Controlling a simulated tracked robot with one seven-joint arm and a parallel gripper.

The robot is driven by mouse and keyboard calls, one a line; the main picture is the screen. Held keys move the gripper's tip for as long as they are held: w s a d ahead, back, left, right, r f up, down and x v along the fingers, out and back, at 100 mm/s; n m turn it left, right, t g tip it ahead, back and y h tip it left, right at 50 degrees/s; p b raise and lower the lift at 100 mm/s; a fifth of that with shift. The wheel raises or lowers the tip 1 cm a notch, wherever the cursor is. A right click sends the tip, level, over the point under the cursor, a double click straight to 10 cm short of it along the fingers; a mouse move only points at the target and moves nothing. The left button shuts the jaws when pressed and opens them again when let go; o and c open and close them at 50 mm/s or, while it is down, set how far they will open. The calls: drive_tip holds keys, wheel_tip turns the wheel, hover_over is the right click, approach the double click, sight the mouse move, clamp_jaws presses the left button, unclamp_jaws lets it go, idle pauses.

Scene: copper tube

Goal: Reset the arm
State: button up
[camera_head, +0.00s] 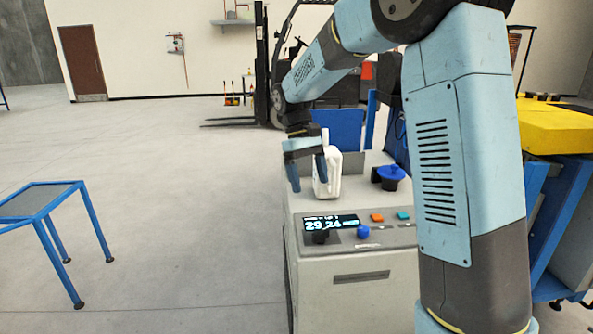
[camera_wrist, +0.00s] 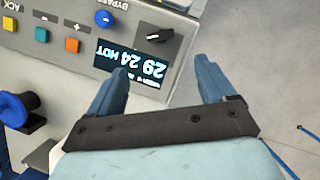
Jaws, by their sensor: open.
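My gripper (camera_head: 308,178) is open above the left edge of the grey machine (camera_head: 360,282), its blue fingers pointing down. In the wrist view my gripper (camera_wrist: 165,85) shows two blue fingers spread apart with nothing between them. No copper tube can be made out in either view.
A blue knob on a black base (camera_head: 390,173) stands on the machine's top, right of my gripper. A blue-framed table (camera_head: 45,203) is at the left. A forklift (camera_head: 262,100) stands behind. The floor between the table and machine is clear.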

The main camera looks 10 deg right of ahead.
drive_tip(key=s+d+r+m+t+y, duration=0.1)
drive_tip(key=s+d+r+t, duration=0.1)
drive_tip(key=s+d+r, duration=0.3)
drive_tip(key=s+d+r+m+t+y, duration=0.1)
drive_tip(key=s+d+r+m+t, duration=0.2)
drive_tip(key=s, duration=0.5)
drive_tip(key=s+d+m+t, duration=0.1)
drive_tip(key=s+d+t, duration=0.3)
drive_tip(key=s, duration=0.9)
drive_tip(key=shift+s+d+m, duration=0.25)
drive_tip(key=shift+d+m, duration=0.1)
drive_tip(key=shift+m, duration=0.05)
